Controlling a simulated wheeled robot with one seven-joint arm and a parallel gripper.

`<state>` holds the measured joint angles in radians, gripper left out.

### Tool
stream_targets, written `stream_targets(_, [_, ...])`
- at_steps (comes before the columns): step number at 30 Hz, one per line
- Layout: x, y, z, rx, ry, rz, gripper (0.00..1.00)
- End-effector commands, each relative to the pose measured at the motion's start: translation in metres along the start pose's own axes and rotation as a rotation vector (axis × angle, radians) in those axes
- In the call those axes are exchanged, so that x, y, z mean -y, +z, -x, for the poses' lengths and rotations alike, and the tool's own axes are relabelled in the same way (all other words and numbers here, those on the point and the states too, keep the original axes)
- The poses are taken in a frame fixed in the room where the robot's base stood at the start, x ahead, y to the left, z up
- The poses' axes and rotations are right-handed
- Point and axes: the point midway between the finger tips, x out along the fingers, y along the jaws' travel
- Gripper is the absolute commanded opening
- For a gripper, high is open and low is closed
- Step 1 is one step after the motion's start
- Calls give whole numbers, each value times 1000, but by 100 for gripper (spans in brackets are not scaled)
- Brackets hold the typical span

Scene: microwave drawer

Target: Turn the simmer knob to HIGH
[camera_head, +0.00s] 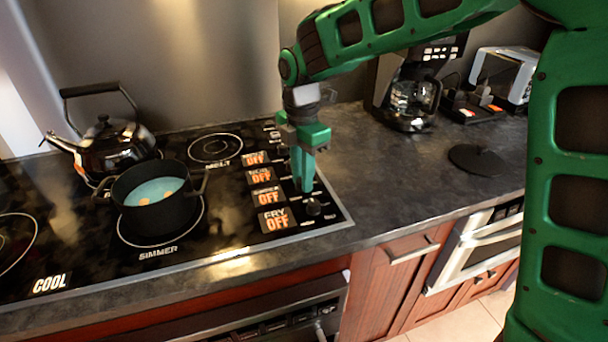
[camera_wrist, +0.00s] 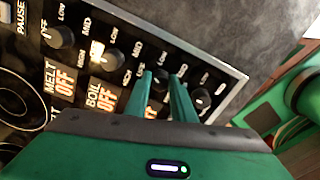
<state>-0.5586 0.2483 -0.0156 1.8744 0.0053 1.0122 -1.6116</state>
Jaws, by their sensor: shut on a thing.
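My gripper (camera_head: 303,187) points down over the knob row at the right edge of the black cooktop. In the wrist view my gripper (camera_wrist: 162,84) has its two green fingers on either side of the simmer knob (camera_wrist: 159,81), the third dark knob in the row, and is shut on it. In the head view the fingers hide this knob. The simmer display (camera_head: 264,197) reads OFF in orange. The knob's pointer cannot be made out.
The fry knob (camera_head: 313,207) is close to the fingers; the boil knob (camera_wrist: 111,59) is on their other side. The fry display (camera_head: 275,219) reads OFF. A black pot (camera_head: 158,222) stands on the SIMMER burner, with a kettle (camera_head: 108,148) behind it.

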Motion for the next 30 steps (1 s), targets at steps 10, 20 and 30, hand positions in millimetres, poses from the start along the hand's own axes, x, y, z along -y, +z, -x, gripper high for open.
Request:
stream_targets(10, [-4, -1, 2, -3, 13, -325, 0])
stream_targets(20, [-5, -1, 3, -5, 15, -638, 0])
stream_targets(30, [-5, -1, 3, -8, 15, -962, 0])
